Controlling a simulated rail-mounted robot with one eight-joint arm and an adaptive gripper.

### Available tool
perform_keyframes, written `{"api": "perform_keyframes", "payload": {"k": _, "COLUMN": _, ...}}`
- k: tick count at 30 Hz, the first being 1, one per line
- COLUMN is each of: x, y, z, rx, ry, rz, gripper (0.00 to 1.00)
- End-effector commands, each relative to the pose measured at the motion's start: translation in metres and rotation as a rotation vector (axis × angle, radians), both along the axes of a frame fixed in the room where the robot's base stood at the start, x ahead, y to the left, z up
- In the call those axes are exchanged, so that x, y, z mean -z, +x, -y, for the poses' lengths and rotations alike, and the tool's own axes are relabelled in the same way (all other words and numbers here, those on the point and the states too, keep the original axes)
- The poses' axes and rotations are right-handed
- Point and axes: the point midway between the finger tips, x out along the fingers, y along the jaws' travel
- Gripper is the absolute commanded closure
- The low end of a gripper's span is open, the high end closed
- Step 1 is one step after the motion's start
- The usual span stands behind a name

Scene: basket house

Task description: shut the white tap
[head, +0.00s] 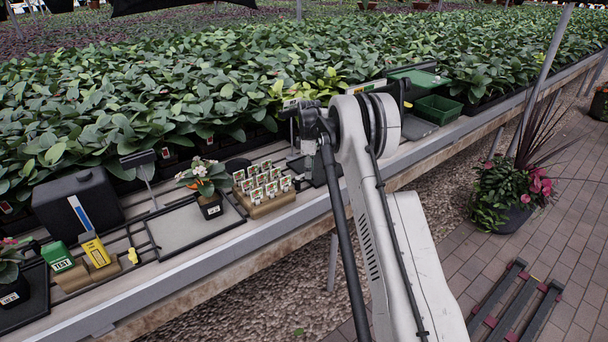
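I cannot make out a white tap in the head view. A small yellow fitting, perhaps a tap (132,256), sits on the thin dark pipes at the left of the bench. A black tank-like box (78,204) with a blue and white strip on its front stands behind those pipes. My arm rises through the middle of the picture and bends over the bench.
Dense plants fill the back. A flower pot (500,214) and slatted pallet (515,308) stand on the paving.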

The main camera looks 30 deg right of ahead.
Motion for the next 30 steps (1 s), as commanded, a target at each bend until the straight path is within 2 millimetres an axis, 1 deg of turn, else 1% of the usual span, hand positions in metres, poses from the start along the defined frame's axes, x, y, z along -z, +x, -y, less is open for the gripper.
{"api": "perform_keyframes", "payload": {"k": 30, "x": 0.0, "y": -0.037, "z": -0.025, "rx": 0.0, "ry": 0.0, "rz": 0.0, "gripper": 0.67}}
